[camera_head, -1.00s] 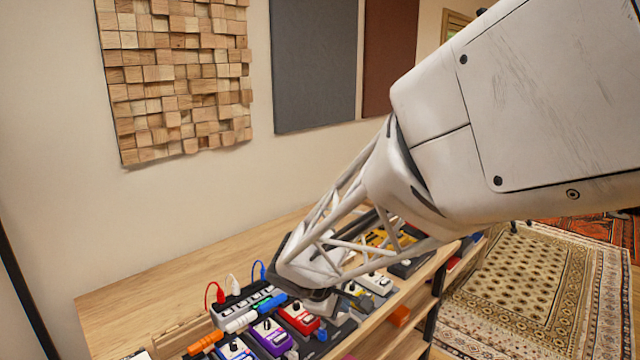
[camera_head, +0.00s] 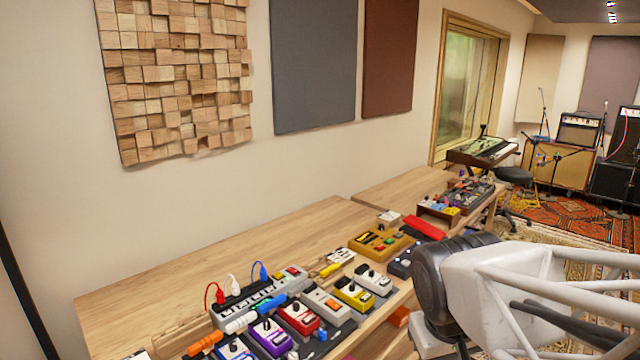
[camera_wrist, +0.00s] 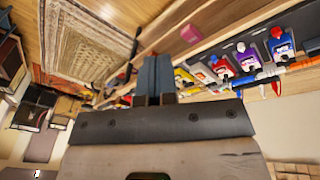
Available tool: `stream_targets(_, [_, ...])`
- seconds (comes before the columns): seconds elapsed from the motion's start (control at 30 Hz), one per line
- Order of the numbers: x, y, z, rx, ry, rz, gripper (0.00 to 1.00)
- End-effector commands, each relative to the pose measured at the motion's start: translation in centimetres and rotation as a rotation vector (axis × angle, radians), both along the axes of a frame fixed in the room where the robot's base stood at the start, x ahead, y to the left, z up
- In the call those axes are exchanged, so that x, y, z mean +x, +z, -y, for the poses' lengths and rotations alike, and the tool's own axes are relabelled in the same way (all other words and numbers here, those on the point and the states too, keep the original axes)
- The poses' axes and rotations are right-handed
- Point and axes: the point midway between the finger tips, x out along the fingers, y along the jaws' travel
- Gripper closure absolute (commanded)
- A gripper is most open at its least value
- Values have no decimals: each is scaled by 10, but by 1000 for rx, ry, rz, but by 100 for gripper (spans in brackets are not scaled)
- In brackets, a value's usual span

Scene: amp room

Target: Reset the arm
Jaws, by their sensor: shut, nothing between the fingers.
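My arm shows at the lower right of the head view, its dark rounded joint and white lattice link in front of the bench. My gripper's fingertips do not show in the head view. In the wrist view my gripper (camera_wrist: 155,72) has its two blue-grey fingers together, with nothing between them. It is clear of the pedals, which lie to the right of the fingers in that view.
A wooden bench (camera_head: 150,285) holds several effect pedals, including a purple pedal (camera_head: 271,336), a red pedal (camera_head: 299,318) and a yellow pedal (camera_head: 353,294). A keyboard (camera_head: 483,150), stool (camera_head: 514,175) and amplifier (camera_head: 578,131) stand farther back. Patterned rugs (camera_head: 560,215) cover the floor.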

Motion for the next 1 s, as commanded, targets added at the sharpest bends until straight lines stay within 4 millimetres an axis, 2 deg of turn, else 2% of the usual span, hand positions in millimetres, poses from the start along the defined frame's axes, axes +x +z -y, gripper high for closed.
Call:
stream_targets(0.1, [-21, 4, 4, 61, -75, 23, 100])
stream_targets(0.3, [-38, 6, 5, 121, -141, 43, 100])
stream_targets(1.0, [-41, 6, 5, 133, -152, 45, 100])
